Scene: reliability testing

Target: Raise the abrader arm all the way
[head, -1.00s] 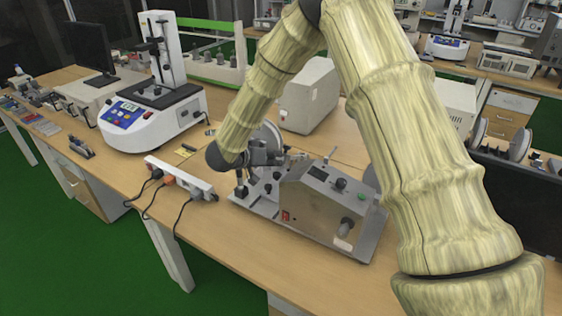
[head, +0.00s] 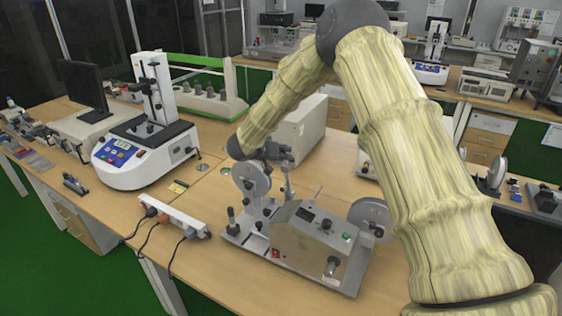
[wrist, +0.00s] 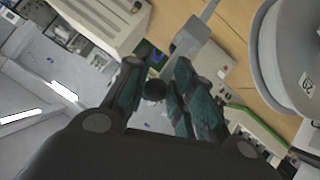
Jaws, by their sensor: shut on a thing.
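The abrader (head: 310,245) is a grey metal machine with a control box, standing on the wooden bench. Its near arm (head: 288,182) stands steeply up from the machine beside a round grey wheel (head: 250,180). My gripper (head: 276,153) is above the machine at the top of this arm, and my arm partly hides it. In the wrist view my fingers (wrist: 155,92) are shut around a dark round part at the end of the grey metal abrader arm (wrist: 190,38). The wheel (wrist: 290,60) is close on the right there. The exact finger contact is hard to see.
A power strip (head: 175,215) with cables lies left of the abrader. A white tester (head: 145,155) stands farther left. A pale box (head: 300,130) is behind my gripper. A second round wheel (head: 370,218) is at the machine's right. The bench front is clear.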

